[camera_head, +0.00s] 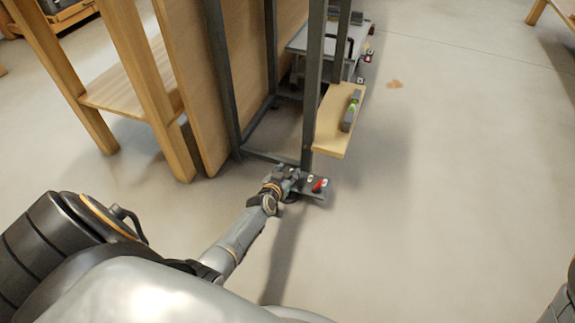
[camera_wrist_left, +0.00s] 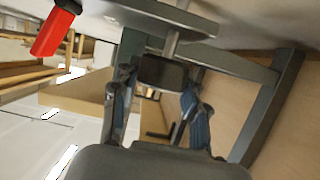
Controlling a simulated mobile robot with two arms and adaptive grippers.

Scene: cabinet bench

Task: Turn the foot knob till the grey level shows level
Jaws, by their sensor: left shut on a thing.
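The grey level (camera_head: 351,110) lies on a light wooden board at the side of the dark metal frame. Its green vial shows, but the bubble is too small to read. My left gripper (camera_head: 284,178) is low at the foot of the frame's near post. In the left wrist view, the fingers of my left gripper (camera_wrist_left: 160,84) are closed around a dark block, the foot knob (camera_wrist_left: 162,72), under a thin metal rod. In the head view the gripper hides the knob. My right gripper is not in view.
A grey plate (camera_head: 314,194) with a red handle (camera_head: 319,185) sits beside the gripper; the handle also shows in the left wrist view (camera_wrist_left: 54,32). The wooden board (camera_head: 331,138) juts out above. A wooden table (camera_head: 130,90) stands left.

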